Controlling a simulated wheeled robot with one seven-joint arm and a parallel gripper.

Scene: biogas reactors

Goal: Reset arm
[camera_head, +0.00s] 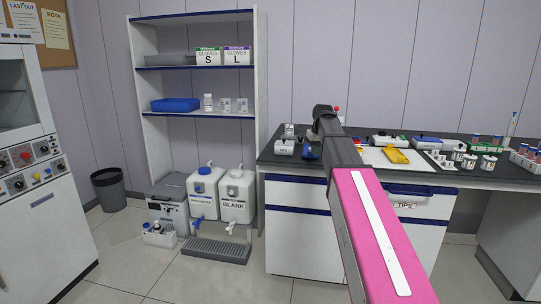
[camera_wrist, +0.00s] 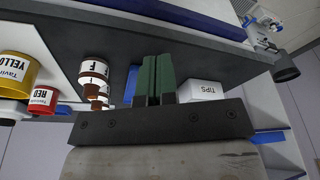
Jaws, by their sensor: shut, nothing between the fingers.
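My arm, with a pink link, reaches from the lower right of the head view toward the dark bench top (camera_head: 290,160). My gripper's fingers are not clearly visible there. In the wrist view my gripper (camera_wrist: 155,78) shows as two dark green fingers pressed together, with nothing between them. The fingers look apart from both, though the exact distance is hard to tell.
The wrist view shows yellow (camera_wrist: 17,72) and red (camera_wrist: 43,98) labelled containers at left. In the head view, bench items include a yellow tray (camera_head: 397,156) and racks at right.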

